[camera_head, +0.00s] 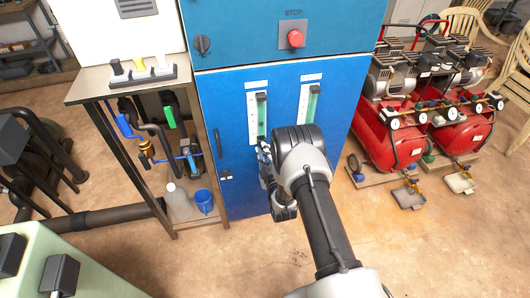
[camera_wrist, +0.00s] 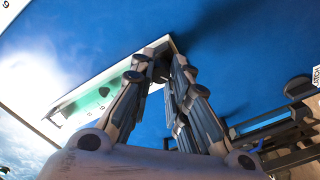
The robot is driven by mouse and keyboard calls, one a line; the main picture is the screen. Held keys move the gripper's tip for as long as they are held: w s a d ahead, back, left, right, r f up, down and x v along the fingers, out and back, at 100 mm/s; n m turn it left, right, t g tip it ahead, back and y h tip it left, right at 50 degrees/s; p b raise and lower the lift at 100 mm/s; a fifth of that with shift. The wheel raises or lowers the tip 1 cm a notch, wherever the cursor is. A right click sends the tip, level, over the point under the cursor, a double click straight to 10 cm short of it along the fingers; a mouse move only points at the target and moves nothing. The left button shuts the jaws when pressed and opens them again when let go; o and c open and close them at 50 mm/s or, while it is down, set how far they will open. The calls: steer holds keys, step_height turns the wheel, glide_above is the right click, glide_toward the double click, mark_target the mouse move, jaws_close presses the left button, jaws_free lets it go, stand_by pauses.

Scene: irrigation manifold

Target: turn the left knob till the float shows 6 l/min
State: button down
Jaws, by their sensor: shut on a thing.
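The left flow meter (camera_head: 251,112) is a white scale plate with a green tube on the blue cabinet door. It also shows, tilted, in the wrist view (camera_wrist: 68,110), with a few scale digits. My gripper (camera_head: 264,150) is at the lower end of this meter. In the wrist view my gripper (camera_wrist: 163,68) has its two fingers closed in on the left knob at the plate's end; the knob is mostly hidden between the fingertips. I cannot read the float's height in either view. The right flow meter (camera_head: 308,103) stands beside it, its lower end hidden by my arm.
The blue cabinet (camera_head: 231,95) has a red stop button (camera_head: 295,39) above. A bench (camera_head: 92,88) with pipes stands to its left, a white bottle (camera_head: 178,201) and blue cup (camera_head: 204,202) low on it. Red compressors (camera_head: 392,135) stand right.

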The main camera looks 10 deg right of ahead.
steer(key=n, duration=0.5)
steer(key=shift+w+a+r, duration=0.1)
steer(key=shift+w+r, duration=0.05)
steer(key=shift+r, duration=0.05)
steer(key=shift+n, duration=0.3)
steer(key=c, duration=1.5)
jaws_free()
steer(key=shift+f, duration=0.1)
steer(key=s, duration=1.2)
steer(key=shift+s+d, duration=0.1)
steer(key=shift+d, duration=0.15)
